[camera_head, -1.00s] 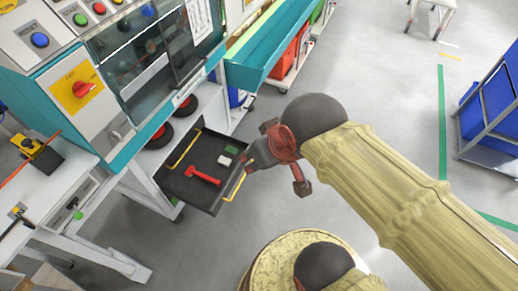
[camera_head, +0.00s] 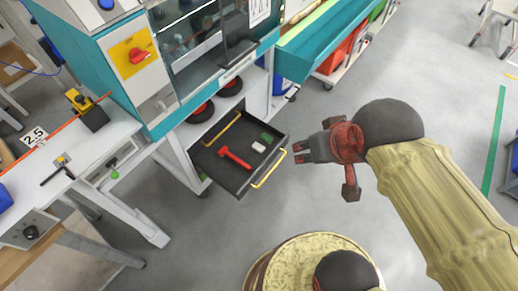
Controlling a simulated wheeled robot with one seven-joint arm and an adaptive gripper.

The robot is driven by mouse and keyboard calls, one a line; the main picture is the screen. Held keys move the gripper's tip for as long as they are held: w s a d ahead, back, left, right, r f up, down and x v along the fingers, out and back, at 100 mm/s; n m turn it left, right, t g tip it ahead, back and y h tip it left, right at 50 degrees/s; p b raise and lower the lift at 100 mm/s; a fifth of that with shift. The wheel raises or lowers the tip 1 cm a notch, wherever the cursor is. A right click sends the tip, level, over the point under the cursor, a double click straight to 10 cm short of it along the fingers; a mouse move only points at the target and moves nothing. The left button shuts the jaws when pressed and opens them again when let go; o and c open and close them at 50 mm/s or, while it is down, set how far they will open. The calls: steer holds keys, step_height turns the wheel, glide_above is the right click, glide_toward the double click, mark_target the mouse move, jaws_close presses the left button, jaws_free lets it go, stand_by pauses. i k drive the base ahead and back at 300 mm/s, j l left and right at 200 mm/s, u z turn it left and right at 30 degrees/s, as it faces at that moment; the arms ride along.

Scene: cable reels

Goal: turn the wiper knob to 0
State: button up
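A red rotary knob (camera_head: 139,56) sits on a yellow plate on the front of the teal machine at upper left. My gripper (camera_head: 299,152) is in the middle of the picture, over the floor just right of the open drawer. Its dark fingers point left with a small gap and nothing between them. It is well apart from both knobs.
The open black drawer (camera_head: 212,158) holds a red hammer (camera_head: 235,157), a white block (camera_head: 258,147) and a green piece. Grey floor is free below the drawer.

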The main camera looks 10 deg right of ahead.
mark_target(31, 233)
steer(key=u, duration=2.3)
